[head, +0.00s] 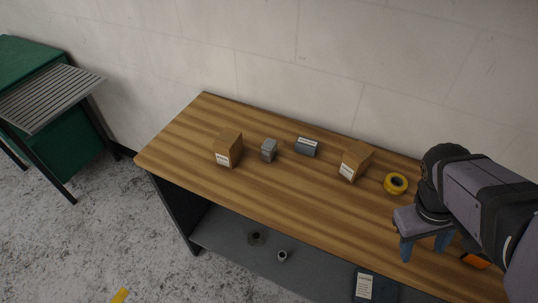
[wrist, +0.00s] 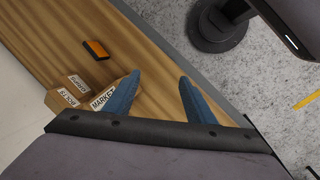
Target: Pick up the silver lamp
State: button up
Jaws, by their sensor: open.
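No thing is plainly recognisable as the silver lamp. A small round grey piece with a pale rim (head: 282,256), on the lower shelf, may be it, but it is too small to tell. A dark round piece (head: 256,237) lies beside it. My gripper (head: 424,248) is at the right of the head view, over the front part of the bench, fingers pointing down. In the wrist view my gripper (wrist: 159,80) has its blue fingers apart with nothing between them but bare wood.
On the wooden bench (head: 190,135) stand two cardboard boxes (head: 228,148) (head: 355,161), a small grey block (head: 268,150), a dark labelled piece (head: 306,147) and a yellow ring (head: 396,184). An orange-and-black piece (wrist: 96,50) and labelled boxes (wrist: 103,97) show near my gripper.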

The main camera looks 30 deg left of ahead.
jog(key=w+a+f+n+t+h+b, duration=0.25)
jog(key=w+a+n+b, duration=0.2)
jog(key=w+n, duration=0.45)
jog(key=w+a+n+t+b, duration=0.4)
jog(key=w+a+n+t, duration=0.15)
jog(key=w+a, duration=0.3)
jog(key=n+t+y+b, duration=0.65)
jog(key=n+t, duration=0.25)
jog(key=n, duration=0.7)
send_over(266, 153)
jog(key=s, duration=0.1)
jog(key=shift+m, duration=0.35)
notch_tip(266, 153, down, 8)
jog(key=shift+f+p, duration=0.2)
jog(key=shift+p, duration=0.1)
jog(key=shift+w+f, duration=0.2)
jog(key=shift+w, duration=0.4)
jog(key=shift+w+a+p, duration=0.1)
jog(key=shift+w+p, duration=0.75)
jog(key=shift+w, duration=2.25)
jog(key=shift+r, duration=0.1)
jog(key=c, duration=1.2)
